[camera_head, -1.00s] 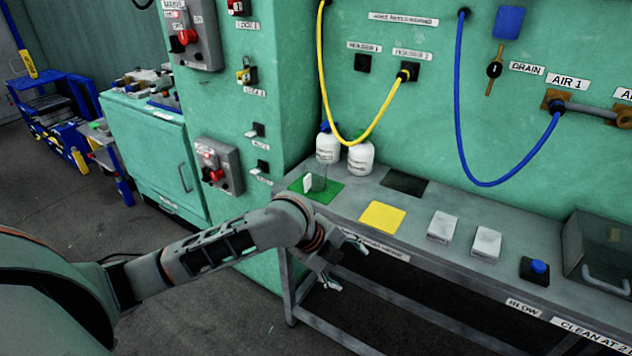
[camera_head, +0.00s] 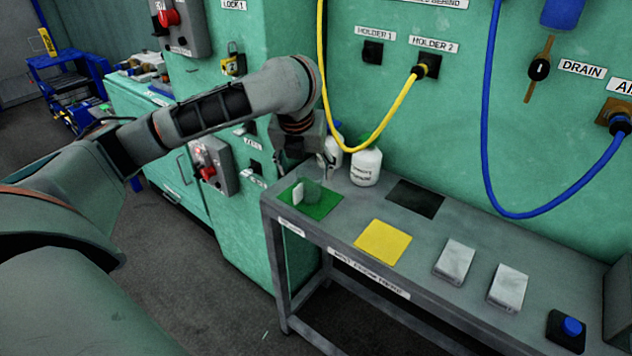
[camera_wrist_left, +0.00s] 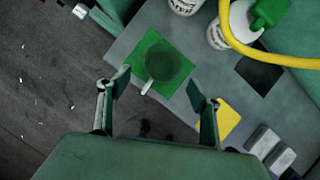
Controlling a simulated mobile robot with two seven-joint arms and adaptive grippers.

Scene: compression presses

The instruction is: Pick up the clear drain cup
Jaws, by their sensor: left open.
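The clear drain cup (camera_head: 312,190) stands on a green mat (camera_head: 323,209) at the left end of the grey bench. It looks see-through with a green tint, and a white tab shows on its left side. In the left wrist view the cup (camera_wrist_left: 166,64) is seen from above, a little beyond the gap between the fingers, with the white tab towards me. My left gripper (camera_head: 307,160) is above the mat, pointing down, open and empty. In the left wrist view its two fingers (camera_wrist_left: 155,97) are spread wide and apart from the cup. My right gripper is not in view.
White bottles (camera_head: 366,166) stand behind the mat, close to my left gripper. A yellow hose (camera_head: 379,128) hangs in front of them. A yellow mat (camera_head: 383,242), a black mat (camera_head: 415,198), two pale blocks (camera_head: 455,261) and a blue button (camera_head: 571,327) lie along the bench.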

